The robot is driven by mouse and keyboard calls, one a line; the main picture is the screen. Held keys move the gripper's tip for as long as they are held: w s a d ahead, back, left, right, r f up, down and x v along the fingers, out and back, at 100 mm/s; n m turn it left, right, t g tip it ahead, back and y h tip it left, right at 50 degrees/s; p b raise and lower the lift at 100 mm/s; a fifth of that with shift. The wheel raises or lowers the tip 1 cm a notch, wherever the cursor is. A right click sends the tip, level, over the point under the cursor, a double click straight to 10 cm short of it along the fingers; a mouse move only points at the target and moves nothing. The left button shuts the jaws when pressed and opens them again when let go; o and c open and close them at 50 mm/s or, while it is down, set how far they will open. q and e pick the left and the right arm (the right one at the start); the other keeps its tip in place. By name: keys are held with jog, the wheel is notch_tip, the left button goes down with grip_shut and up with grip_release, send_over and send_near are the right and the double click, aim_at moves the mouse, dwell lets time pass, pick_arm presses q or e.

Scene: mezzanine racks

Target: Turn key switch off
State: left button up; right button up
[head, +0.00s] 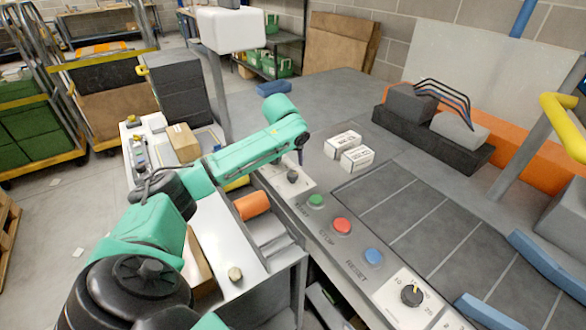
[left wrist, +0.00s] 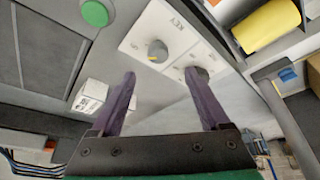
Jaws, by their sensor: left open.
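The key switch is a round grey knob (left wrist: 158,51) with a yellow mark, on a white plate lettered KEY in the left wrist view. In the head view a dark knob (head: 292,177) stands on a white plate on the console, just below my left gripper (head: 300,158). My left gripper's purple fingers (left wrist: 160,90) are open and empty. In the left wrist view the key knob lies beyond the fingertips, between their lines and apart from them. A second white plate with a knob (left wrist: 201,73) is partly hidden by the right-hand finger. My right gripper is not in view.
Green (head: 316,201), red (head: 342,226) and blue (head: 374,256) buttons line the console edge, with a black dial (head: 411,295) farther along. Two small white boxes (head: 357,158) stand behind the switch. An orange roll (head: 251,204) lies to the left.

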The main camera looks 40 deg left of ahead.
aim_at(293, 173)
pick_arm(q)
jog(key=x, duration=1)
jog(key=shift+w+d+r, duration=0.15)
jog(key=shift+w, duration=0.2)
jog(key=shift+s+r, duration=0.2)
jog(key=shift+s, duration=0.15)
jog(key=shift+w+f, duration=0.1)
jog(key=shift+w, duration=0.05)
grip_shut()
